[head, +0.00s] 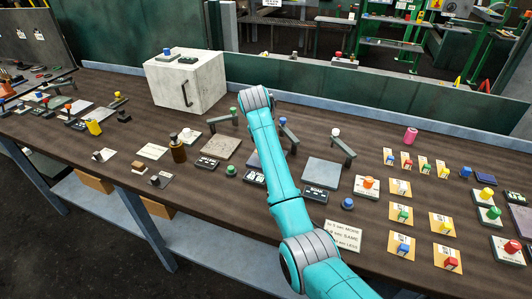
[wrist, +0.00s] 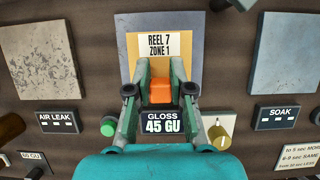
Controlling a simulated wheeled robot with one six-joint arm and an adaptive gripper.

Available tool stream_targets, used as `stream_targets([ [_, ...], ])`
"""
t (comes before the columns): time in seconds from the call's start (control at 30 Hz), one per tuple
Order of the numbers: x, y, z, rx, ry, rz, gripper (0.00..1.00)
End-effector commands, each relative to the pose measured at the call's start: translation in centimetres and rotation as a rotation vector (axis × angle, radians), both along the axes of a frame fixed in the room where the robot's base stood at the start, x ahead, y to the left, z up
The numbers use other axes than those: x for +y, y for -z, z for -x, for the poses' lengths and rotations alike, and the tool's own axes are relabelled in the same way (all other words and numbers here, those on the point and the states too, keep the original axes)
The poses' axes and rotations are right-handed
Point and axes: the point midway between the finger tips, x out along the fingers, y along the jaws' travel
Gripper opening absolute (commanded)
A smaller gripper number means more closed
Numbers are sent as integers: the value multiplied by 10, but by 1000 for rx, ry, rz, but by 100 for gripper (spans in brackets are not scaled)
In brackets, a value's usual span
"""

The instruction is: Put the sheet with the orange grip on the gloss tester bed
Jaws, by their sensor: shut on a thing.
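The sheet (wrist: 135,50) is a yellow card with a white label reading REEL 7 ZONE 1 and an orange grip (wrist: 160,92). My gripper (wrist: 158,90) is shut on the orange grip, with one finger on each side. The sheet is over the blue-grey gloss tester bed (wrist: 194,25), whose edges show around it. I cannot tell whether the sheet touches the bed. The gloss display (wrist: 165,122) reads 45 GU, just below the grip.
A mottled plate (wrist: 40,58) with an AIR LEAK panel (wrist: 58,122) lies left. A grey plate (wrist: 287,52) with a SOAK panel (wrist: 277,117) lies right. A green button (wrist: 108,126) and yellow knob (wrist: 220,135) flank the display. Other sheets (head: 402,188) lie right.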

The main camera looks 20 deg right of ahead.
Motion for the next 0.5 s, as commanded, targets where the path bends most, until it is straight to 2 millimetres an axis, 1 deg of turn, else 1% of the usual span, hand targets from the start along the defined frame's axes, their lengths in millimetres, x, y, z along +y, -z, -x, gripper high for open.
stream_targets([
  [0.03,0,9,1,4,0,0,0],
  [0.1,0,20,1,4,0,0,0],
  [0.2,0,34,1,3,-1,0,0],
  [0.3,0,38,0,1,-1,0,0],
  [0.5,0,38,0,1,-1,0,0],
])
